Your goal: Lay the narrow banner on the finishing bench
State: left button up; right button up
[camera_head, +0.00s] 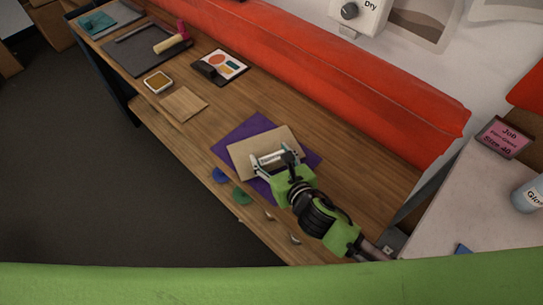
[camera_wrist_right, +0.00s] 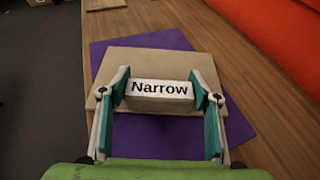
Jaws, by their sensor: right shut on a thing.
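The narrow banner is a small whitish bar reading "Narrow" (camera_wrist_right: 160,94), held between the fingers of my right gripper (camera_wrist_right: 160,98). In the head view my right gripper (camera_head: 268,167) is over a light wooden board (camera_head: 250,147), which lies on a purple sheet (camera_head: 228,137) on the wooden bench (camera_head: 340,170). I cannot tell whether the bar touches the board. My left gripper is not in view.
A square wooden piece (camera_head: 184,104), a small ink pad (camera_head: 158,82) and a dark mat with a roller (camera_head: 145,52) lie further left. Coloured scraps (camera_head: 241,194) lie near the front edge. A long red roll (camera_head: 290,70) runs along the back. A white counter (camera_head: 480,210) is at right.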

jog(key=shift+f, duration=0.2)
jog(key=o, duration=1.2)
jog(key=shift+c, duration=0.2)
jog(key=shift+r, duration=0.1)
